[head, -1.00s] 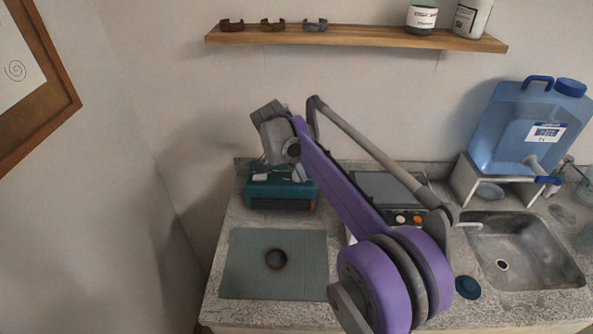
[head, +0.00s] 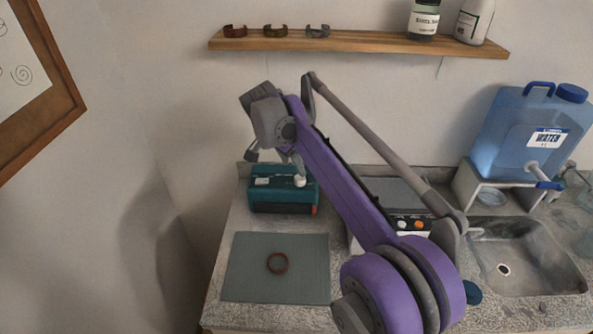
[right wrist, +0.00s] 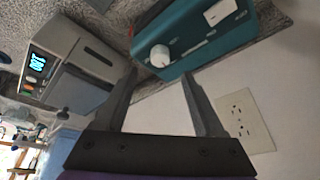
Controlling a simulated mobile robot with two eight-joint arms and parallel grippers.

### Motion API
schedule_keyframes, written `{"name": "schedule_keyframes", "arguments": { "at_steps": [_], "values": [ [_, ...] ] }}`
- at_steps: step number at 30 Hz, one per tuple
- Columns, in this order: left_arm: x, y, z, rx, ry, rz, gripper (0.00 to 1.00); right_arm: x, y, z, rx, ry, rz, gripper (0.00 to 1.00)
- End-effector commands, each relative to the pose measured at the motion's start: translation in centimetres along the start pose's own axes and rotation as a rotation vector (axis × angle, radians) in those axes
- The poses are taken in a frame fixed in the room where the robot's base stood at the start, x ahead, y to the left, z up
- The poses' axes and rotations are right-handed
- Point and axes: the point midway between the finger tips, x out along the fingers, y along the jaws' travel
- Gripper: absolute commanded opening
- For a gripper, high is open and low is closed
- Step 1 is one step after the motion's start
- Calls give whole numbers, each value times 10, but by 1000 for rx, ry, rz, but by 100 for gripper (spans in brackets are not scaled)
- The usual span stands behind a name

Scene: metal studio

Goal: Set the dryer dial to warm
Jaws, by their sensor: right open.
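The dryer (head: 285,197) is a teal box at the back left of the counter; it also shows in the right wrist view (right wrist: 212,38). Its round white dial (head: 300,181) is on the top face, and in the right wrist view the dial (right wrist: 160,55) appears between my fingertips, a little beyond them. I cannot read its setting. My right gripper (head: 275,160) is open and empty, just above the dryer, pointing down and apart from the dial. In the right wrist view the gripper (right wrist: 160,78) has its fingers spread. My left gripper is not in view.
A sink (head: 540,262), water jug (head: 530,130) and wall shelf (head: 360,42) are farther off.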

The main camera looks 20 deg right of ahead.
Motion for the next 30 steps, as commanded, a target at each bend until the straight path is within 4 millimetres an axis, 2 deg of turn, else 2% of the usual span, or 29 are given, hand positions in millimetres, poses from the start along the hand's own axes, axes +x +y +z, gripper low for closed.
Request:
{"name": "schedule_keyframes", "arguments": {
  "at_steps": [3, 9, 24, 27, 30],
  "values": [
    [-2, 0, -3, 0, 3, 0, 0, -22, 0, 0, 0, 0, 0, 70],
    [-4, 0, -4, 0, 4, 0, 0, -38, 0, 0, 0, 0, 1, 70],
    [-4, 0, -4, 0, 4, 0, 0, -40, 1, 0, -2, -1, 0, 70],
    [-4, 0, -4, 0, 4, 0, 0, -40, 8, 4, -35, -9, -12, 70],
    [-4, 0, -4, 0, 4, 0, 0, -41, 25, 14, -121, -26, -41, 70]
  ]
}}
